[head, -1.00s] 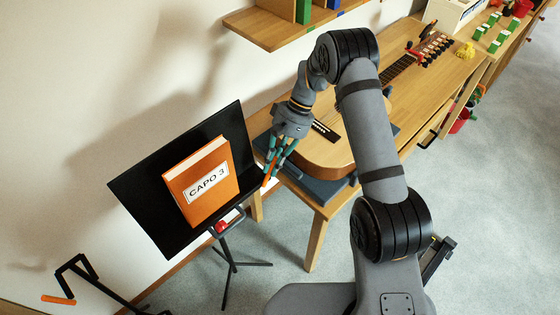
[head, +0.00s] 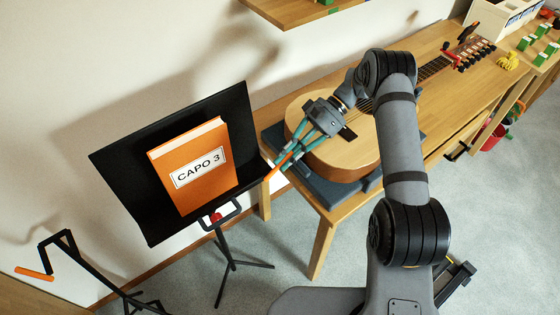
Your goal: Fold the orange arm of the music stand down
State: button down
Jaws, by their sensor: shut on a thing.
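The music stand has a black desk (head: 120,165), tilted, at the left of the head view. Its orange arm (head: 271,174) is a short thin bar that slants up and right from the desk's lower right corner. My gripper (head: 281,161), with teal fingers, is shut on the orange arm, just right of the desk and in front of the guitar. The fingers hide part of the arm. An orange book marked CAPO 3 (head: 195,190) rests on the desk.
An acoustic guitar (head: 335,150) lies on a dark blue pad on the wooden bench (head: 318,245), close behind my gripper. A black stand with an orange-tipped bar (head: 35,273) is at lower left. A wooden shelf (head: 300,12) is above. Grey floor is open at right.

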jog(key=c, duration=1.8)
grip_release()
jog(key=shift+s, duration=0.1)
